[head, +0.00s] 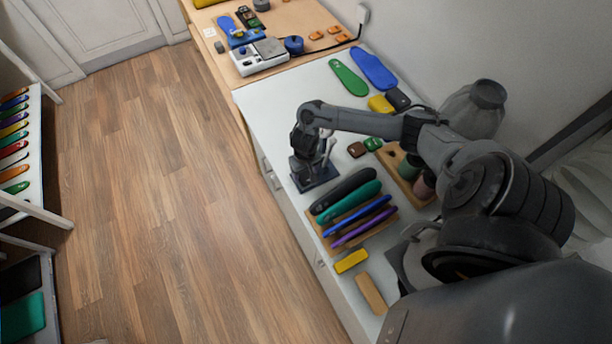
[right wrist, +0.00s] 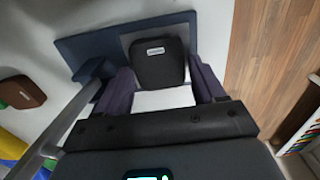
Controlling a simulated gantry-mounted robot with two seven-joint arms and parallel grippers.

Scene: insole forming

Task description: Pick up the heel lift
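My right gripper (head: 314,160) is over a dark blue base plate (head: 316,181) near the table's left edge. In the right wrist view its two dark purple-grey fingers (right wrist: 163,84) are apart. A black rounded block (right wrist: 157,60) with a small pale label shows between and just beyond them, over the blue plate; contact cannot be told. I cannot tell whether this block is the heel lift or part of a stand. A brown block (head: 357,149) lies right of the gripper, and a green block (head: 373,144) is beside it. My left gripper is not in view.
A wooden rack of several long coloured pieces (head: 328,242) lies close in front of the plate. A yellow block (head: 351,261) is nearer. Green (head: 348,78) and blue (head: 374,69) insoles lie at the back. White tabletop (head: 270,103) is clear behind the gripper.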

